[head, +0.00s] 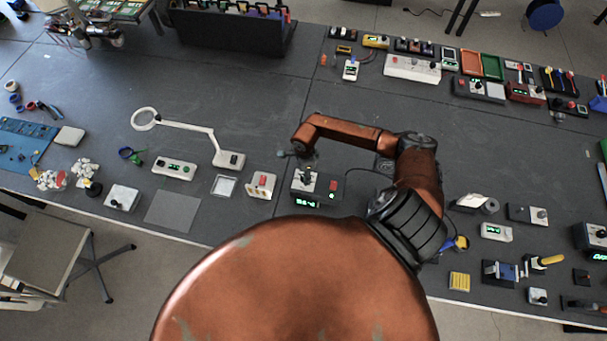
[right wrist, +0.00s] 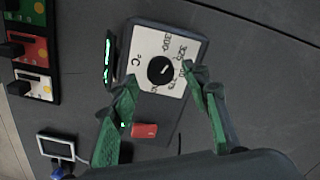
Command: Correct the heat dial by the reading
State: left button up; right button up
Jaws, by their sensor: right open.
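My left gripper is not in view.
A magnifier lamp (head: 200,133) stands further left. The bench middle behind the box is clear.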

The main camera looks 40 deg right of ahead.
jog(key=shift+w+f, duration=0.1)
jog(key=shift+f, duration=1.1)
jog(key=c, duration=1.2)
jog(key=shift+o, duration=0.2)
jog(key=shift+m, duration=0.9)
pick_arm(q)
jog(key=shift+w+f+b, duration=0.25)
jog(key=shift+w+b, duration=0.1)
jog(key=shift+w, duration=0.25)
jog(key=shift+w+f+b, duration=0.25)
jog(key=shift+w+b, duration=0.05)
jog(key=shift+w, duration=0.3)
pick_arm(e)
jog(key=m, duration=0.2)
jog(key=shift+m, duration=0.4)
